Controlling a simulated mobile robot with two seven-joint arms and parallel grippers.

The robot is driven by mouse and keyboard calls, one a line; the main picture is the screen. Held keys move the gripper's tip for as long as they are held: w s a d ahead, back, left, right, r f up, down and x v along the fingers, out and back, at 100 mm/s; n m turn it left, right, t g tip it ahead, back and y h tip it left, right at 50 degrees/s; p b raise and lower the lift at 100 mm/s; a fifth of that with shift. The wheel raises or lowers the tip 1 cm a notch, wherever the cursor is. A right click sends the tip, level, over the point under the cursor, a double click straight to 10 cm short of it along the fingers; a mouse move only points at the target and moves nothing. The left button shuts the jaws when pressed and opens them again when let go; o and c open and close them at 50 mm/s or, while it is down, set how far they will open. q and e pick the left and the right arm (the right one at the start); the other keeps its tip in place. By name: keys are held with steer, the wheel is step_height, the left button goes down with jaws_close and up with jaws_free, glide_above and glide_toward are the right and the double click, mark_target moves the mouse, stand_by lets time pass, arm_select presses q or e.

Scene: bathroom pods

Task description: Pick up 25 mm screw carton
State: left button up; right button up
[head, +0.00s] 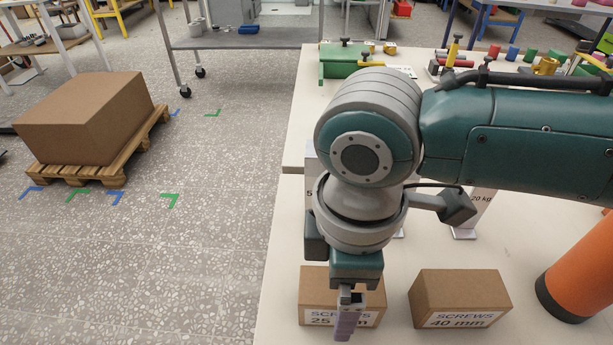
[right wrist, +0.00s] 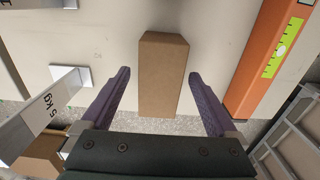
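The 25 mm screw carton (head: 316,282) is a brown box on the pale table, with a white "SCREWS 25" label on its near face. My right gripper (head: 345,335) hangs over it and partly hides it and its label. In the right wrist view my right gripper (right wrist: 160,76) is open, its purple fingers apart. A plain brown carton (right wrist: 163,75) lies between them in that view, with a gap on each side. A similar 40 mm carton (head: 459,290) stands to the right in the head view. My left gripper is not in view.
A "5 kg" sign (right wrist: 42,124) stands at left in the right wrist view. A "20 kg" sign (head: 480,207) stands behind the 40 mm carton. An orange object (head: 585,270) is at the right. Left of the table is floor with a boxed pallet (head: 128,165).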

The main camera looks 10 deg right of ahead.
jaws_close()
stand_by(0.6)
